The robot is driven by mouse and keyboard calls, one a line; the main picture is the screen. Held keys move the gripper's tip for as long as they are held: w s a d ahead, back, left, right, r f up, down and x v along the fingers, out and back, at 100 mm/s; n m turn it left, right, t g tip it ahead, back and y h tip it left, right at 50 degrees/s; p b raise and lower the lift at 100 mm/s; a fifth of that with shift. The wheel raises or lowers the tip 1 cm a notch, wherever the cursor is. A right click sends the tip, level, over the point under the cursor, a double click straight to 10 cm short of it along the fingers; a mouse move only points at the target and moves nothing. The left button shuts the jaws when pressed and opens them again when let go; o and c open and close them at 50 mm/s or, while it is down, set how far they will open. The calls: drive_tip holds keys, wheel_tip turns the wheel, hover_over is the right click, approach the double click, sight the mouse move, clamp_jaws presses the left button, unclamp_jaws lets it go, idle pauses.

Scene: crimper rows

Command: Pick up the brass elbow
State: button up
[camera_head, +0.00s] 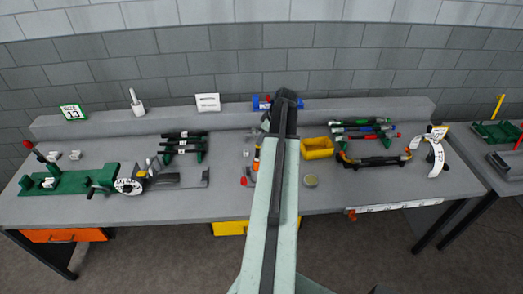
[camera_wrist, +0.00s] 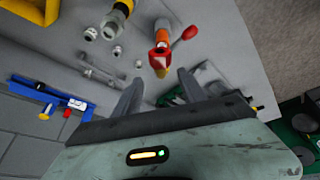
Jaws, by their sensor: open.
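I cannot clearly pick out a brass elbow. In the wrist view a small brass-yellow piece (camera_wrist: 162,72) shows at the lower end of a red part (camera_wrist: 159,55), close to the gap between my fingertips. I cannot tell whether it is the elbow. My gripper (camera_wrist: 160,80) is open, its two grey fingers apart with nothing visibly held. In the head view my arm reaches over the bench and hides the gripper and some of the items below it.
Several small metal fittings and a yellow-ringed cylinder (camera_wrist: 118,18) lie near the red part. A yellow bin (camera_head: 317,147) stands right of my arm. A blue item (camera_wrist: 52,94) is at the bench's back. Tool racks stand left and right. The front of the grey bench (camera_head: 225,207) is mostly bare.

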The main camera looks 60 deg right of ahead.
drive_tip(key=b+x, duration=0.5)
drive_tip(key=shift+s+a+f, duration=0.1)
drive_tip(key=shift+f, duration=0.15)
drive_tip(key=shift+r, duration=0.15)
clamp_jaws()
